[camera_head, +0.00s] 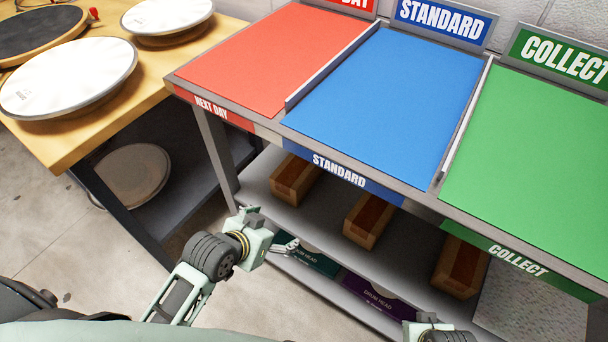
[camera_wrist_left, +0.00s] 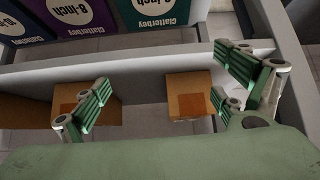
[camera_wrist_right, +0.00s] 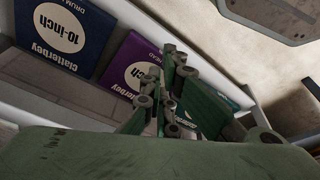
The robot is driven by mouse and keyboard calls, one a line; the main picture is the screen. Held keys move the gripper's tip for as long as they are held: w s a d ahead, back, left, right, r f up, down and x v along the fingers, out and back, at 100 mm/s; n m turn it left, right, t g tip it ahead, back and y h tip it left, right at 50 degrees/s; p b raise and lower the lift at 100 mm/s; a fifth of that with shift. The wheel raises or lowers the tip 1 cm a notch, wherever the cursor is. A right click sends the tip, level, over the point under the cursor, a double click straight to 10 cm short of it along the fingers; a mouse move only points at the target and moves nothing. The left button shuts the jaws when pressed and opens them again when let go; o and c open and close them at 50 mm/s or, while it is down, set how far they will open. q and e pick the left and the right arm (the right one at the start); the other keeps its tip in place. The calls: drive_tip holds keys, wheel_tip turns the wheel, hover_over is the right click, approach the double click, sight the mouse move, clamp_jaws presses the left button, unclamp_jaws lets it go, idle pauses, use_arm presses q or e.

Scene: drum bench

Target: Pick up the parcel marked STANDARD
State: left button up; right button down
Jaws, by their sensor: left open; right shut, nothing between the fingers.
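Three brown cardboard parcels stand on the shelf under the bench: one at the left (camera_head: 296,178), one in the middle (camera_head: 368,220) and one at the right (camera_head: 460,266). No STANDARD marking is readable on any of them. My left gripper (camera_head: 287,246) is open and empty, low in front of the shelf. In the left wrist view its spread fingers (camera_wrist_left: 158,92) frame two parcels, one behind the left finger (camera_wrist_left: 88,112) and one nearer the right finger (camera_wrist_left: 190,97). My right gripper (camera_wrist_right: 165,100) is shut and empty; its fingers are outside the head view.
The bench top has a red NEXT DAY area (camera_head: 275,55), a blue STANDARD area (camera_head: 385,100) and a green COLLECT area (camera_head: 535,160), all empty. Drum head boxes (camera_head: 378,295) lie below the parcel shelf. A wooden table with drum pads (camera_head: 70,75) stands left.

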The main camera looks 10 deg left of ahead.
sight(287, 176)
use_arm(q)
drive_tip(key=w+r+t, duration=0.1)
drive_tip(key=w, duration=0.3)
drive_tip(key=w+a+r+t+h, duration=0.1)
drive_tip(key=w+t, duration=0.1)
drive_tip(key=w, duration=0.2)
drive_tip(key=w+r+t, duration=0.1)
drive_tip(key=w+r, duration=0.1)
drive_tip(key=w, duration=0.2)
drive_tip(key=shift+a, duration=0.35)
drive_tip(key=shift+w+t+h, duration=0.3)
use_arm(e)
wheel_tip(287, 176, down, 11)
drive_tip(key=s, duration=0.2)
use_arm(q)
drive_tip(key=shift+b+x, duration=0.6)
drive_tip(key=shift+x, duration=0.8)
drive_tip(key=w+f, duration=0.1)
drive_tip(key=w+d+f+b, duration=0.1)
drive_tip(key=shift+w+d+f, duration=0.1)
drive_tip(key=shift+w+d, duration=0.2)
drive_tip(key=shift+w, duration=0.05)
drive_tip(key=shift+w+d+f, duration=0.15)
drive_tip(key=shift+w, duration=0.3)
use_arm(e)
wheel_tip(287, 176, up, 8)
drive_tip(key=w, duration=0.2)
use_arm(q)
drive_tip(key=c, duration=1.9)
drive_tip(key=shift+o, duration=0.2)
